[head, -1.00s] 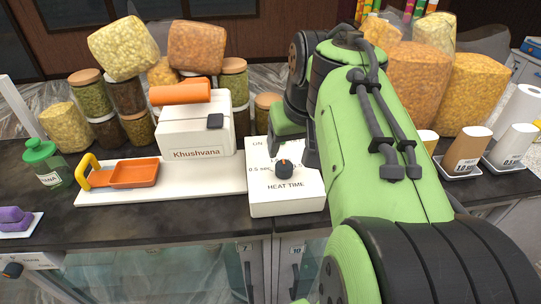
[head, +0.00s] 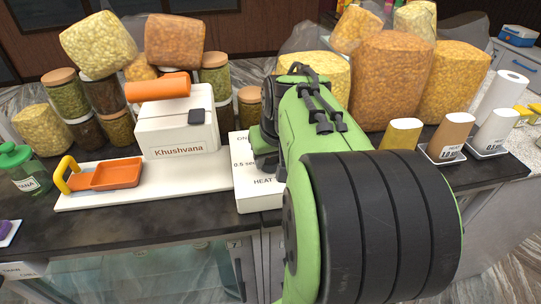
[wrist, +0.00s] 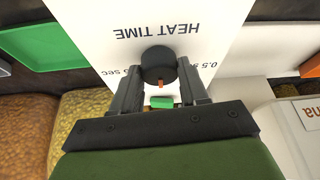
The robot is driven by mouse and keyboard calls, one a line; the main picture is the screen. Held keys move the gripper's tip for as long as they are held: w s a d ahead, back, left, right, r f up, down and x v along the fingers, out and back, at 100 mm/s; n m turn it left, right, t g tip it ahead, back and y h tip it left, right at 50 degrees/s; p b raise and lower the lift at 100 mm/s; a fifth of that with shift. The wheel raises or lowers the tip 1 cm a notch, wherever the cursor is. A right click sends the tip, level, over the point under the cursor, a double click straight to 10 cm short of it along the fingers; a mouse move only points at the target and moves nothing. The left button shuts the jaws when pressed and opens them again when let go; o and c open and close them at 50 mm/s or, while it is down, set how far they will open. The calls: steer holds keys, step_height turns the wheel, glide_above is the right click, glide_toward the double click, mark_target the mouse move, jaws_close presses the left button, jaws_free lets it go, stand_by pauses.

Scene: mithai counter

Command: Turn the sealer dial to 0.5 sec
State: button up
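The white sealer control panel (head: 242,199) stands at the counter's front, partly covered by my arm. In the wrist view the panel (wrist: 205,15) appears upside down, with HEAT TIME printed on it. The dark round dial (wrist: 158,62) is there, its orange pointer (wrist: 162,84) aimed away from HEAT TIME. The 0.5 sec label (wrist: 204,70) is right of the dial in that view; another label on the left is partly covered. My gripper (wrist: 159,72) is open, with one finger on each side of the dial. Contact cannot be told. The dial is hidden in the head view.
The white Khushvana box (head: 178,135) with an orange roll-shaped top stands left of the panel, beside an orange tray (head: 117,175). Jars and snack bags line the back. Labelled containers (head: 448,136) stand at right. A green-capped bottle (head: 28,175) is far left.

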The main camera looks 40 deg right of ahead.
steer(key=shift+c, duration=1.3)
steer(key=n+y, duration=0.1)
steer(key=n, duration=0.3)
steer(key=shift+d+n+y, duration=0.2)
steer(key=shift+n+y, duration=0.2)
steer(key=n+y+p, duration=0.1)
steer(key=n, duration=0.2)
steer(key=shift+d+r+n+p, duration=0.1)
steer(key=shift+n+p, duration=0.2)
steer(key=shift+n+y+p, duration=0.7)
steer(key=shift+n+y, duration=0.1)
steer(key=shift+n, duration=0.9)
steer(key=o, duration=1)
